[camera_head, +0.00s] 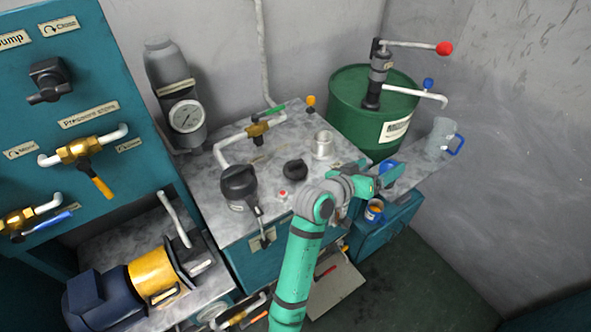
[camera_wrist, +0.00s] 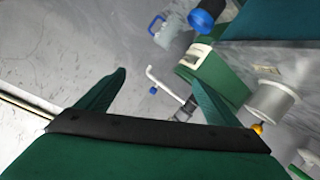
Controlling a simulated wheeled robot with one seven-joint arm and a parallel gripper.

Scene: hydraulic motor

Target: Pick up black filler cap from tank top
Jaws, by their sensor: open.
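A small black cap (camera_head: 295,170) lies on the grey tank top (camera_head: 272,150), beside an open metal filler neck (camera_head: 322,143). A larger black round cap (camera_head: 238,182) sits on a cylinder at the tank's left front. My gripper (camera_head: 378,180) is open and empty, right of the tank top and apart from both caps. In the wrist view my gripper (camera_wrist: 160,88) shows two spread green fingers with nothing between them. The metal neck (camera_wrist: 272,103) shows there at the right. I make out neither black cap in the wrist view.
A green drum (camera_head: 348,112) with a hand pump (camera_head: 380,68) stands behind the tank. A clear jug (camera_head: 440,137) stands on the right shelf, and a small can (camera_head: 374,210) sits near my gripper. A gauge cylinder (camera_head: 186,116) and a pipe with a brass valve (camera_head: 257,129) border the tank top.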

